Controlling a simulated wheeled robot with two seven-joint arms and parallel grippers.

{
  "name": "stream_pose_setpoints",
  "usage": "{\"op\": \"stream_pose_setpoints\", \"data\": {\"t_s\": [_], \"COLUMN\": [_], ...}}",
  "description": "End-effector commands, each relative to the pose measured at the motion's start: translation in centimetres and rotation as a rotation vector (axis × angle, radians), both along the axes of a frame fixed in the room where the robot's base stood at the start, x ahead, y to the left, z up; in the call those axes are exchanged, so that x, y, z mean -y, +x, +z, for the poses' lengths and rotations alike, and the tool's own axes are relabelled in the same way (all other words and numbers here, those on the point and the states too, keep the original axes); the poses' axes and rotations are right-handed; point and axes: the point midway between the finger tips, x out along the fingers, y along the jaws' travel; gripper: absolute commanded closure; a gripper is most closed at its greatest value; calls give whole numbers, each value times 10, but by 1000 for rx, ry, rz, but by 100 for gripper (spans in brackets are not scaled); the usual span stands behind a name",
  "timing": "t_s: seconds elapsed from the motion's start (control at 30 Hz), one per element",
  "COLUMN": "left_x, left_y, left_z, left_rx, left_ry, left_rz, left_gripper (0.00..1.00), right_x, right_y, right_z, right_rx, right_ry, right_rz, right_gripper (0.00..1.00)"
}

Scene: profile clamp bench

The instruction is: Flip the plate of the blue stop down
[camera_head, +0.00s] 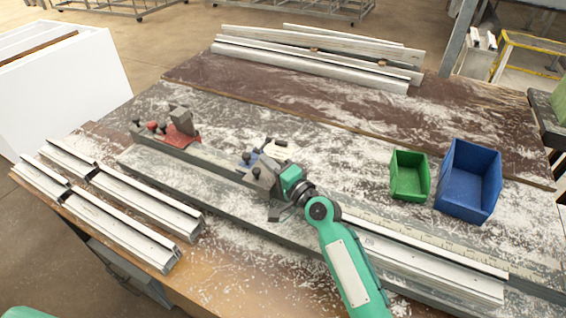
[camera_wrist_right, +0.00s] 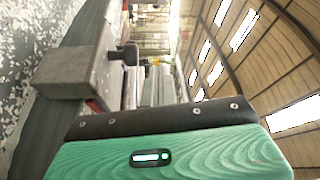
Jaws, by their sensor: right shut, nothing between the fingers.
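The blue stop (camera_head: 250,158) sits on the long grey rail in the middle of the bench. A pale plate (camera_head: 281,149) shows at its right side, and dark knobs stand around it. I cannot tell the plate's exact tilt. My right gripper (camera_head: 260,183) is at the front side of the blue stop, shut and empty, and hides part of it. I cannot tell whether it touches the stop. In the right wrist view a grey block (camera_wrist_right: 75,72) with a dark knob stands beyond the gripper's green body. My left gripper is out of view.
A red stop (camera_head: 180,136) with a grey block sits farther left on the rail (camera_head: 225,163). White profiles (camera_head: 130,190) lie at the front left, and more (camera_head: 320,62) at the back. A green bin (camera_head: 408,176) and a blue bin (camera_head: 468,180) stand right.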

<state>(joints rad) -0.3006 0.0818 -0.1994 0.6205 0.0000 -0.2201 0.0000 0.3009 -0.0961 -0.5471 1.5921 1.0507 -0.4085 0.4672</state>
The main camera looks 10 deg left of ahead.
Motion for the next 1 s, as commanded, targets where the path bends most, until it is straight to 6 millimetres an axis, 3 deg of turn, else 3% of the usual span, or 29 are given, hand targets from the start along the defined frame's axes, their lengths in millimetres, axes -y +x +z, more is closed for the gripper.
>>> {"op": "stream_pose_setpoints", "data": {"t_s": [0.67,0.87,1.0], "left_x": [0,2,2], "left_y": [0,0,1], "left_z": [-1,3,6], "left_rx": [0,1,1], "left_ry": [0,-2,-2], "left_rz": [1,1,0], "left_gripper": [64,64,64], "right_x": [-7,10,35], "right_y": [-1,-14,-33], "right_z": [-2,-4,-7], "right_rx": [0,-1,0], "right_ry": [0,-1,-4], "right_rz": [0,-1,-1], "right_gripper": [100,100,100]}}
